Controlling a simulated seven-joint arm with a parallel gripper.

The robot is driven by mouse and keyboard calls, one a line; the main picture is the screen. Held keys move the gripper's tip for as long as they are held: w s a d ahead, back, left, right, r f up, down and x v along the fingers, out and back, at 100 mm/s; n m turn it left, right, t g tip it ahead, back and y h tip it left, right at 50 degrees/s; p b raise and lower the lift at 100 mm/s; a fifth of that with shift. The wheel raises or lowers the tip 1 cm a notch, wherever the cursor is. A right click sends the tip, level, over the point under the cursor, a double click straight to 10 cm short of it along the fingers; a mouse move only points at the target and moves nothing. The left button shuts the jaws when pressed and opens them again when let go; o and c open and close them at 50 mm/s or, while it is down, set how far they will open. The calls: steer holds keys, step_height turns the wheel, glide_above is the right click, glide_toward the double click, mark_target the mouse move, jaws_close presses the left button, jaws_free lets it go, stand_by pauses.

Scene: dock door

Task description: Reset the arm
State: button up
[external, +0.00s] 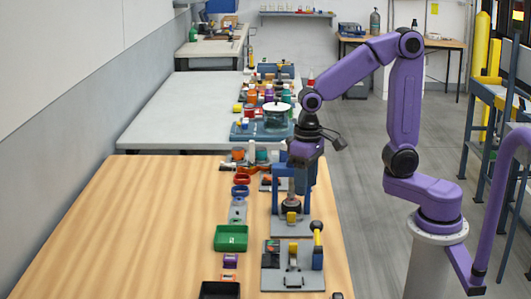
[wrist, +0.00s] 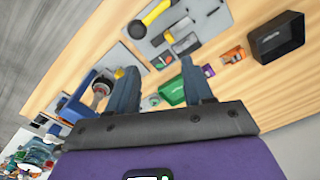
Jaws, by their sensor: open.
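My purple arm reaches in from the right and my gripper (external: 302,172) points down over the far right part of the wooden table (external: 130,220). It is close to a blue upright fixture (external: 278,187) on a grey plate, and I cannot tell whether they touch. In the wrist view my gripper (wrist: 158,70) has its two fingers apart. Nothing is visible held between them. The blue fixture with a round dark part (wrist: 100,89) shows left of the fingers.
A green tray (external: 231,238) and a black tray (external: 219,290) stand left of a grey plate (external: 272,281) with a yellow-handled tool (external: 318,230). Several coloured items crowd a grey table (external: 170,110) behind. The wooden table's left side is clear.

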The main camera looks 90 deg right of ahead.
steer(key=s+a+n, duration=0.5)
steer(key=s+n, duration=0.3)
steer(key=n, duration=0.1)
steer(key=s+a+n, duration=0.5)
steer(key=s+n, duration=0.4)
steer(key=shift+s+a+f, duration=0.15)
steer(key=shift+s+f, duration=0.15)
steer(key=shift+f, duration=0.1)
